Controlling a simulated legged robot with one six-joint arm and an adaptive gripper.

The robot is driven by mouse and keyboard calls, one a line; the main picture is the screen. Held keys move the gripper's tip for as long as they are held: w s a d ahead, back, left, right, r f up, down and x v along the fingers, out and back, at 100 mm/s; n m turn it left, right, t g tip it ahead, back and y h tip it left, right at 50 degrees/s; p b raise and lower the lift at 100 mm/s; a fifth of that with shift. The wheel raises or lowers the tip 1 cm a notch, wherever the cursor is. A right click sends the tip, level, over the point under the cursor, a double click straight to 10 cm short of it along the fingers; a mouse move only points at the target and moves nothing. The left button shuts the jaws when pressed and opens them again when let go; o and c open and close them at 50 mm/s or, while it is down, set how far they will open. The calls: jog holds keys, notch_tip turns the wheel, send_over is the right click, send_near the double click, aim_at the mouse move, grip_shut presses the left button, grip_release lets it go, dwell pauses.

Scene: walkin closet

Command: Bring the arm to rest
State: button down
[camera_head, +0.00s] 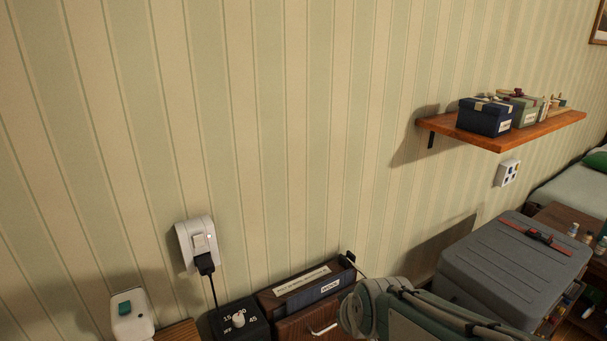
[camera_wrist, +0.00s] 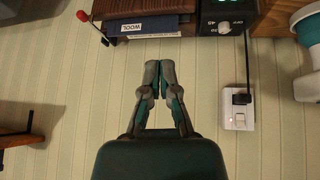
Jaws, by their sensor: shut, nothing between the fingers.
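My gripper (camera_wrist: 159,70) shows in the wrist view with its two grey and teal fingers pointing up the picture. The fingertips meet and hold nothing. The striped wall fills the view behind them. The wrist view shows the room upside down, with the furniture at the top. In the head view, part of my grey-green arm is at the bottom, right of centre. It overlaps the front of the small drawer unit (camera_head: 310,324), and I cannot make out the fingertips there.
A wall shelf (camera_head: 500,133) with boxes is at right. Below it stands a grey lidded case (camera_head: 515,255) with a red strap. A wall socket (camera_head: 197,243) with a black plug and cord is at left, above a black timer box (camera_head: 240,321). The wall between is bare.

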jog(key=s+d+r+m+h, duration=0.1)
jog(key=s+d+r+m, duration=0.1)
jog(key=s, duration=0.5)
jog(key=s+d+r+m, duration=0.2)
jog(key=s+d+r, duration=0.2)
jog(key=s+d, duration=0.2)
jog(key=shift+s+r+m+g+h, duration=0.15)
jog(key=shift+s+m+g+h, duration=0.25)
